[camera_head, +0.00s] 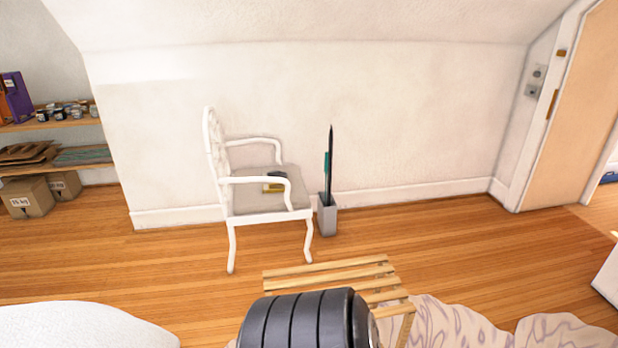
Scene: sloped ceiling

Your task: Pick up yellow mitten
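No thing in view is clearly a yellow mitten. A small yellow item (274,188) lies on the grey seat of a white armchair (268,217). It is partly behind the chair's near armrest and too small to tell what it is. A dark item (270,174) lies just behind it on the same seat. Neither of my grippers is in view.
A grey bin (327,218) holding long dark items stands right of the chair. A slatted wooden piece (325,273) and a dark ribbed cylinder (308,322) are at bottom centre. Shelves (60,124) are left, a door (570,115) right. Wood floor left of the chair is clear.

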